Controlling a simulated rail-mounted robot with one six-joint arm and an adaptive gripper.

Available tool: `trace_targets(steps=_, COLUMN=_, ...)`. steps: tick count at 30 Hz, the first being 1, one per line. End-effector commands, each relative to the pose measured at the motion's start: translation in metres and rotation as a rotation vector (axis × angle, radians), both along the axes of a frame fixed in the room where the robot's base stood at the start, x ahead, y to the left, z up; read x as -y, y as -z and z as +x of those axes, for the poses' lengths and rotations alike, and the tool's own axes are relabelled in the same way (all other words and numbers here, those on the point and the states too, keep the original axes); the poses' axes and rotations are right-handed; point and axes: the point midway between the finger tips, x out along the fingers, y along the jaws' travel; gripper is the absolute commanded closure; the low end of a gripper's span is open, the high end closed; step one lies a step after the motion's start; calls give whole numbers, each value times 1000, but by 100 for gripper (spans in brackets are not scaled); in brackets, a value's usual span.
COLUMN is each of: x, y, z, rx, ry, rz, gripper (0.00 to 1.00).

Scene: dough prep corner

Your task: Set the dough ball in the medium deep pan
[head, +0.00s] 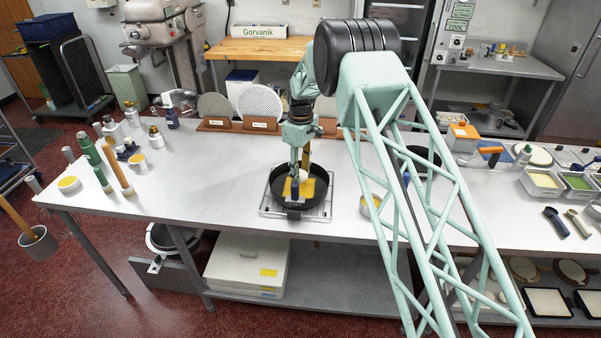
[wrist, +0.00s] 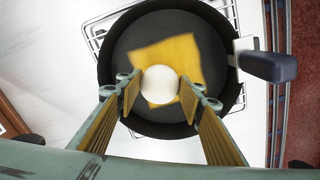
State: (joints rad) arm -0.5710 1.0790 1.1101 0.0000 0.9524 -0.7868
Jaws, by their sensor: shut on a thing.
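A round white dough ball (wrist: 159,84) sits between the two yellow-padded fingers of my gripper (wrist: 160,92) in the wrist view. The gripper is shut on it. Behind the ball is a black deep round pan (wrist: 118,50) with a yellow square (wrist: 180,50) on its floor. The pan's handle (wrist: 268,67) points right in the wrist view. In the head view my gripper (head: 296,182) is over the pan (head: 276,182), mostly hiding the ball. I cannot tell whether the ball touches the pan floor.
The pan stands on a wire rack (head: 268,209) on the white worktable (head: 205,190). A yellow-topped can (head: 371,206) stands to its right, and another dark pan (head: 424,156) is partly behind my arm. Round screens (head: 260,103) stand behind. Bottles and a rolling pin (head: 117,170) are left.

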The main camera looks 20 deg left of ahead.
Motion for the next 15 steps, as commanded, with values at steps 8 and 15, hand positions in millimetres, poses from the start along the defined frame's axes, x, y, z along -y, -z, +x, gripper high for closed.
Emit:
trace_targets(steps=8, x=0, y=3, z=0, rx=0, ry=0, rz=0, gripper=77)
trace_targets(steps=15, x=0, y=5, z=0, rx=0, ry=0, rz=0, gripper=77)
